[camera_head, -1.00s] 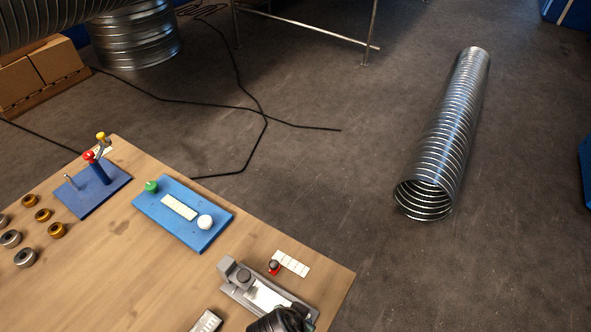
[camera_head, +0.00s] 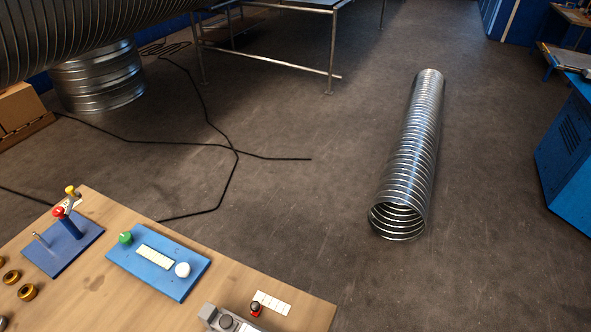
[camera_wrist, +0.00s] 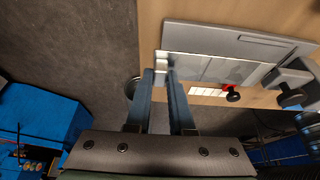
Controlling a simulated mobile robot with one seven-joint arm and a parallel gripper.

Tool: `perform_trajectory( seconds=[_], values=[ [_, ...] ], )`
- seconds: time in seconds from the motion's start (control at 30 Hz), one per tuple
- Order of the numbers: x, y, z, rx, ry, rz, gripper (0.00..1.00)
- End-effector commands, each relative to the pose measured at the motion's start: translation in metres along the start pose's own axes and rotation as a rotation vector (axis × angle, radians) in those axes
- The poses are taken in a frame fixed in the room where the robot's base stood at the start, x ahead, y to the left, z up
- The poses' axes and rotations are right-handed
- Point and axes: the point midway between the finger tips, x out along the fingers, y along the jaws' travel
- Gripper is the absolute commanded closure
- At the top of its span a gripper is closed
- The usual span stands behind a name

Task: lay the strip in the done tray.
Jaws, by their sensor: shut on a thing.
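In the wrist view, the strip (camera_wrist: 215,68) is a pale metallic band lying along the front of a grey bench device (camera_wrist: 240,40). My gripper (camera_wrist: 162,74) is shut on the strip's left end, with a bright end piece between the blue-grey fingertips. Whether the strip touches the device under it I cannot tell. The device also shows in part at the bottom edge of the head view (camera_head: 228,321); my gripper is outside that view. I cannot make out a done tray in either view.
A red-and-black knob (camera_head: 255,309) and a white marked card (camera_head: 272,303) are beside the device. A blue board (camera_head: 158,262) with green and white knobs and a blue stand (camera_head: 62,246) share the wooden table (camera_head: 205,285). A spiral duct (camera_head: 410,155) lies on the floor.

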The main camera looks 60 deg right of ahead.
Motion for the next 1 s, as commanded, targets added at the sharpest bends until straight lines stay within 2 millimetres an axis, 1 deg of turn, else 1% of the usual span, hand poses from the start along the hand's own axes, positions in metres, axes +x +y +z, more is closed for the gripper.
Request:
perform_trajectory(
  seconds=[0.03, 0.5, 1.0],
  values=[
    [-0.008, 0.000, -0.004, 0.000, 0.001, -0.001, 1.00],
    [-0.040, 0.000, -0.017, 0.000, 0.000, -0.001, 1.00],
    [-0.039, 0.000, -0.016, 0.000, 0.000, -0.001, 1.00]
  ],
)
